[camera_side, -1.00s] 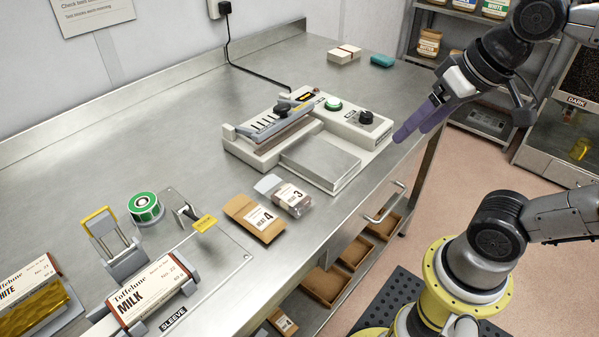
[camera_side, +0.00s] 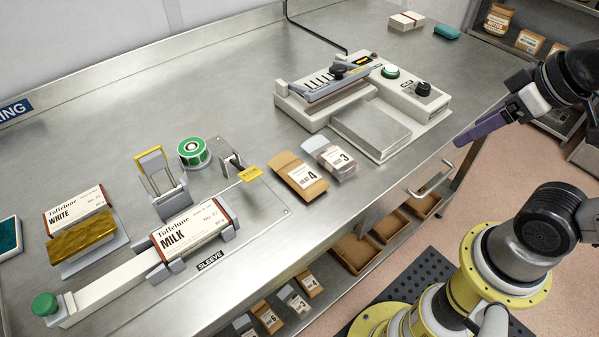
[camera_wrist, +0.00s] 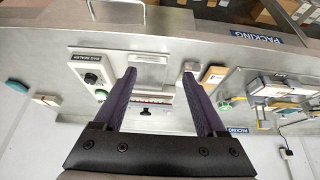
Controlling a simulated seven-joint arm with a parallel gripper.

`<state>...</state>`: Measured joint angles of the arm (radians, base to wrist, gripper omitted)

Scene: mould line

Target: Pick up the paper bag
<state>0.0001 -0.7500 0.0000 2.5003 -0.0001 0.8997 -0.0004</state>
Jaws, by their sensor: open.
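The paper bag (camera_side: 299,178) is a brown kraft bag with a white label reading 4. It lies flat on the steel bench in the side view, near the front edge, left of a clear bag (camera_side: 328,158) labelled 3. In the wrist view the paper bag (camera_wrist: 213,76) shows small, beyond the right fingertip. My gripper (camera_side: 460,141) has purple fingers. It is open and empty, apart from the paper bag and to its right, off the bench's front edge. In the wrist view the gap between my fingertips (camera_wrist: 160,75) faces the bag sealer.
A bag sealer (camera_side: 388,134) stands on the bench between my gripper and the back wall. A sleeve fixture holds a MILK carton (camera_side: 191,230), with a green roll (camera_side: 194,152) behind it. A drawer handle (camera_side: 430,178) sticks out at the front. Open bench lies behind the bags.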

